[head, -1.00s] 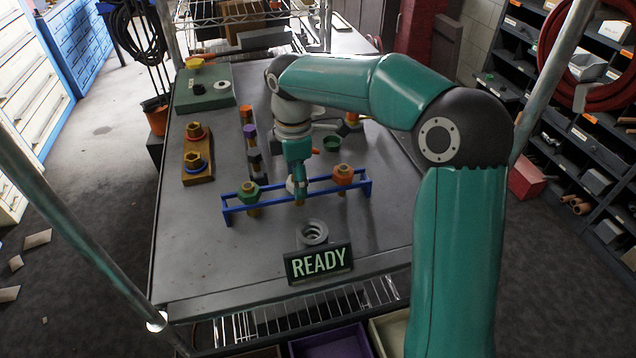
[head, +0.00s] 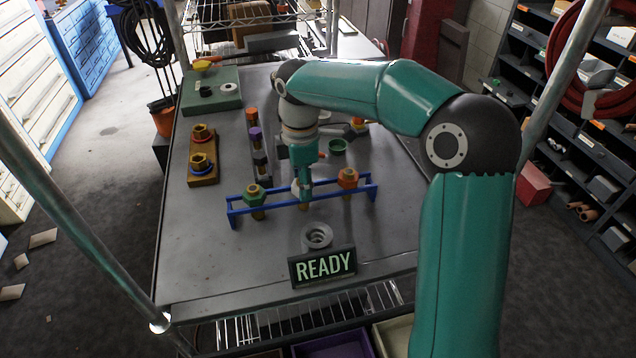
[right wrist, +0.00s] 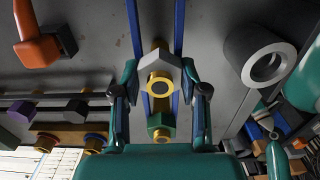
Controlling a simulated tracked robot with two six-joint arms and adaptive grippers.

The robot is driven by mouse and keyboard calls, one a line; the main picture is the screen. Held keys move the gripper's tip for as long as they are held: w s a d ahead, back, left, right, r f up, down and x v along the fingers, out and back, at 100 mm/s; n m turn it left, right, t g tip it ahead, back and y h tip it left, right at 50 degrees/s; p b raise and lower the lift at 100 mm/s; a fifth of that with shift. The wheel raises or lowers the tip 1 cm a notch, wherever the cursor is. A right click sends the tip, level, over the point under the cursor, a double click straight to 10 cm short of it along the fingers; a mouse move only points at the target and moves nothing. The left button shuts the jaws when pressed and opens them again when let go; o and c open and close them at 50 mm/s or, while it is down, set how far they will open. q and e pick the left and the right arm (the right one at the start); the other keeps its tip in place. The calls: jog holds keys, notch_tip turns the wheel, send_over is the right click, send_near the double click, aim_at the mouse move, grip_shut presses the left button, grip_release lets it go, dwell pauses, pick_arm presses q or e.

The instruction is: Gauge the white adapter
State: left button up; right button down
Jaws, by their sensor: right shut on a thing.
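The white adapter (right wrist: 160,72), a pale hex body with a gold bore, sits between the fingers of my right gripper (right wrist: 160,92) in the right wrist view. The gripper is shut on it. In the head view the right gripper (head: 301,188) points down at the middle of the blue rack (head: 325,200) and mostly hides the white adapter (head: 296,187). The adapter is at the rack's rails; whether it still rests on them I cannot tell. A grey ring gauge (head: 317,236) stands in front of the rack, behind the READY sign (head: 323,266). My left gripper is not in view.
A green adapter (head: 254,195) and an orange one (head: 347,179) sit in the rack on either side. A wooden block (head: 203,170) with two fittings is at left. A green plate (head: 228,101) lies at back left. The table's front left is clear.

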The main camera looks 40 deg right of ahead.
jog(key=shift+w+r+p, duration=0.15)
jog(key=shift+r+p, duration=0.75)
jog(key=shift+r, duration=0.1)
jog(key=shift+r, duration=0.1)
jog(key=shift+r+p, duration=0.3)
jog(key=shift+p, duration=0.1)
notch_tip(320, 180, up, 5)
jog(key=p, duration=0.5)
jog(key=shift+r, duration=0.15)
